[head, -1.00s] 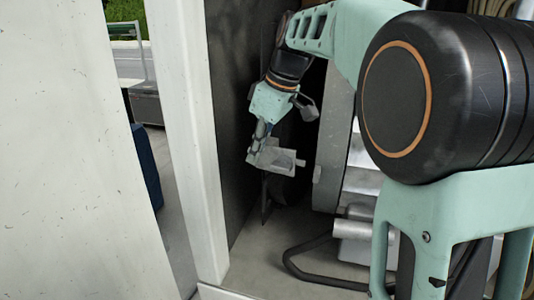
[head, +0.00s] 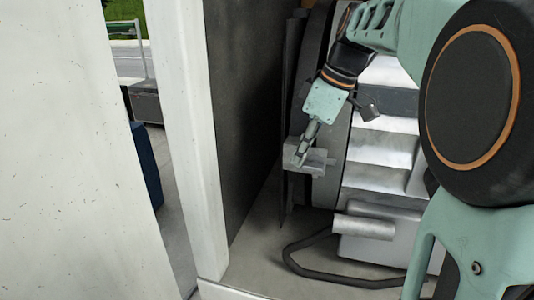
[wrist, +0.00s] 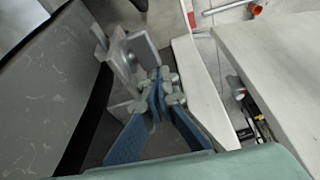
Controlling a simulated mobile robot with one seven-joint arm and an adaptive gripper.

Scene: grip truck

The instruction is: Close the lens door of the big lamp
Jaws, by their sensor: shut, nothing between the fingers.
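The big lamp (head: 385,155) is a grey ribbed metal housing on the truck floor, right of centre in the head view. Its lens door (head: 287,95) shows nearly edge-on as a thin dark panel at the lamp's left front, close to the front rim; I cannot tell whether it touches. A grey metal bracket (head: 318,166) sticks out at the door's edge. My gripper (head: 301,160) is shut and empty, right at this bracket. In the wrist view the shut blue-padded fingers (wrist: 160,85) are beside the bracket (wrist: 143,48); contact is unclear.
A dark wall (head: 240,110) and white door post (head: 185,130) stand left of the lamp. A black bent tube (head: 310,272) lies on the floor in front of the lamp. The floor between wall and lamp is clear.

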